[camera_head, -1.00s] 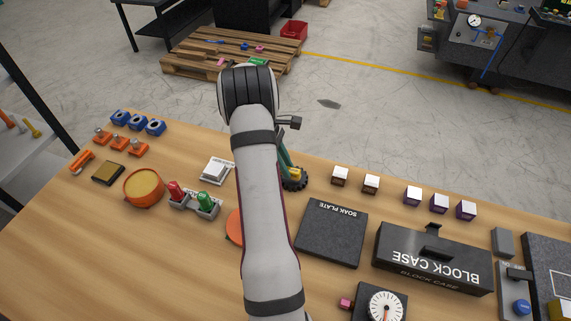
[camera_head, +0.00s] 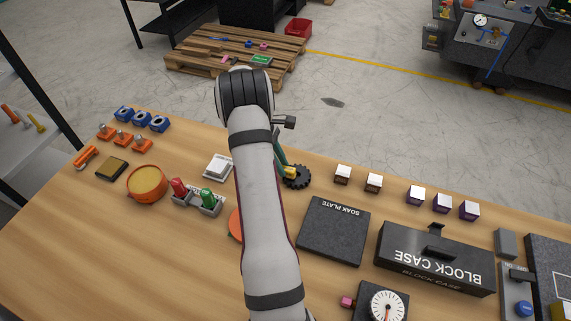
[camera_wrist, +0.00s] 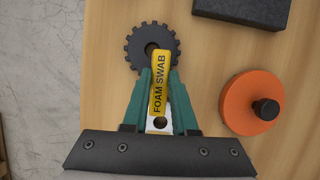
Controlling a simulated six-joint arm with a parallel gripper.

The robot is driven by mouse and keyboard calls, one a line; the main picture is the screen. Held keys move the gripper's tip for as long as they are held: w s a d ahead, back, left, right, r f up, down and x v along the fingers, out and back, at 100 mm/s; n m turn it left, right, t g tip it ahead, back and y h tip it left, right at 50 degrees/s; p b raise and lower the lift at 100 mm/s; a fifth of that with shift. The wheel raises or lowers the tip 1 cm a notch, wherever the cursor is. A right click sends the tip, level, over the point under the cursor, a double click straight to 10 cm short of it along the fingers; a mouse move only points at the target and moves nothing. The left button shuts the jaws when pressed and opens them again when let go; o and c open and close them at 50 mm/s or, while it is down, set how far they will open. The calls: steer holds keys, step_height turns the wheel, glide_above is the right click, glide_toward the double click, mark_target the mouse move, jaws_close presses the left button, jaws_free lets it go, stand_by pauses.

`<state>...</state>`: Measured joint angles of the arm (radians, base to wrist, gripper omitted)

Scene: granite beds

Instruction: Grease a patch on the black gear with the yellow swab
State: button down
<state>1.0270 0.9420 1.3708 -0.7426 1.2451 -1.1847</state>
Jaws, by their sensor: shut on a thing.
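The black gear (camera_wrist: 138,42) lies flat on the wooden bench, and its toothed rim also shows in the head view (camera_head: 299,180). My gripper (camera_wrist: 160,85) is shut on the yellow swab (camera_wrist: 159,70), which is marked FOAM SWAB. In the wrist view the swab's tip overlaps the gear's face near the central hole. I cannot tell whether the tip touches the gear. In the head view the swab (camera_head: 290,173) shows beside my arm, at the gear's left side. No grease patch is clearly visible on the gear.
An orange disc with a black knob (camera_wrist: 252,103) lies right of my gripper in the wrist view. The soak plate (camera_head: 333,232), block case (camera_head: 435,258) and dial gauge (camera_head: 385,306) stand to the right. A round orange tub (camera_head: 147,184) and a red-and-green holder (camera_head: 196,202) are left.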

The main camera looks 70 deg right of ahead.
steer(key=shift+s+f, duration=0.1)
steer(key=shift+s, duration=1)
steer(key=shift+w+f, duration=0.15)
steer(key=shift+w, duration=1.05)
steer(key=shift+s, duration=1.25)
steer(key=shift+w+r, duration=0.2)
steer(key=shift+w, duration=1)
steer(key=shift+s+f, duration=0.1)
steer(key=shift+s, duration=1.1)
steer(key=shift+r, duration=0.95)
